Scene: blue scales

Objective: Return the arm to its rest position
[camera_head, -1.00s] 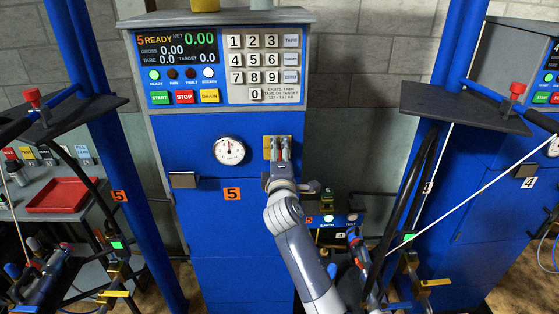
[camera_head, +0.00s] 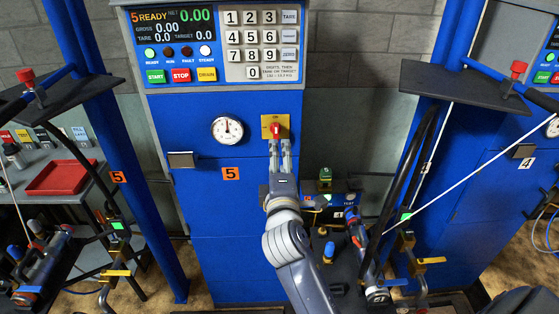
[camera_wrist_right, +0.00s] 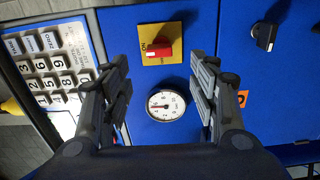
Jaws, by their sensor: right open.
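My right arm comes in from the bottom middle of the head view. Its gripper (camera_head: 280,146) is just below the red switch (camera_head: 276,130) on its yellow plate, on the front of the blue cabinet (camera_head: 240,255). In the right wrist view the gripper (camera_wrist_right: 163,85) is open and empty. A round white gauge (camera_wrist_right: 166,105) shows between the fingers. My left gripper is not in view.
A control panel with keypad (camera_head: 262,45) is above the switch; its display reads 5 READY. Dark shelves (camera_head: 465,92) on blue posts flank the cabinet. A hose and tool rack (camera_head: 362,245) stands right of the arm. A red tray (camera_head: 62,178) lies on a bench at left.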

